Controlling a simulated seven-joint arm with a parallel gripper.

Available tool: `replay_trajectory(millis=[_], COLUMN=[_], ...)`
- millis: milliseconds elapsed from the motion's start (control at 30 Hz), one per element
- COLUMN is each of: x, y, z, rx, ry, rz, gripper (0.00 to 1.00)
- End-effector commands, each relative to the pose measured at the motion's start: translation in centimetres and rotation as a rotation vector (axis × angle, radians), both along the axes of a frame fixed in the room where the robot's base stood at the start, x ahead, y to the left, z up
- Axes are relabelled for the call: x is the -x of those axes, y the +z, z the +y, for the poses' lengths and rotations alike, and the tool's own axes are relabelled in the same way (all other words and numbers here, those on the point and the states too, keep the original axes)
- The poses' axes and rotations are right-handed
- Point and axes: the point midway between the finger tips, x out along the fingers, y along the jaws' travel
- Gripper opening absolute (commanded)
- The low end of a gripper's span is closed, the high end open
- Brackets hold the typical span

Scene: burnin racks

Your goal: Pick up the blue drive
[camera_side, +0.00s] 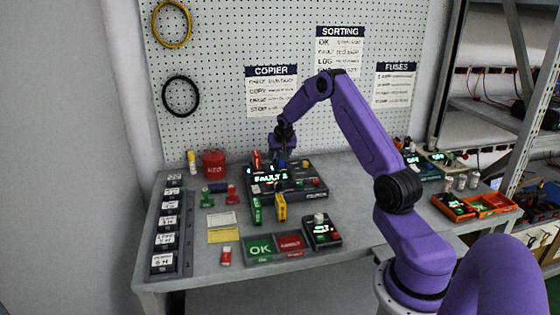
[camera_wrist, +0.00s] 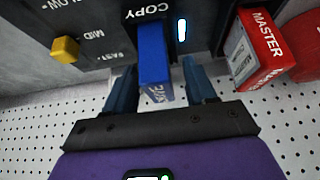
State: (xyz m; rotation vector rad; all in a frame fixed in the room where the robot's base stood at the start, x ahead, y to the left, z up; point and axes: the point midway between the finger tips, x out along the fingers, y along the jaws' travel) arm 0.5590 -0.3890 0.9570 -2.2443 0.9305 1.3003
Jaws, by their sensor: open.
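The blue drive (camera_wrist: 154,58) stands in the slot marked COPY on the dark copier (camera_wrist: 205,14) in the wrist view. My gripper (camera_wrist: 160,70) is open, with one finger on each side of the blue drive. Gaps show between the fingers and the drive, so it is not clamped. In the side view my gripper (camera_side: 283,152) is over the back of the copier (camera_side: 310,188). The blue drive is mostly hidden there.
A red drive marked MASTER (camera_wrist: 262,40) stands close right of my gripper. A yellow knob (camera_wrist: 65,49) is at left. In the side view, a red can (camera_side: 214,163) stands left of the copier, and OK and red trays (camera_side: 260,248) lie in front.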

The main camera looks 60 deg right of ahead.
Motion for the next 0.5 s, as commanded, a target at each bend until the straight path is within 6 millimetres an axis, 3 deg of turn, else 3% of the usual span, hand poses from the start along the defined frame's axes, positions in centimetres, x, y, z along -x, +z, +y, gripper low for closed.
replay_trajectory(millis=[300,500], x=[-0.16,-0.16], y=[-0.39,-0.38], z=[-0.13,-0.12], rx=[0.0,-0.001], ry=[0.0,0.0], rz=[0.0,-0.001], gripper=[0.56,0.0])
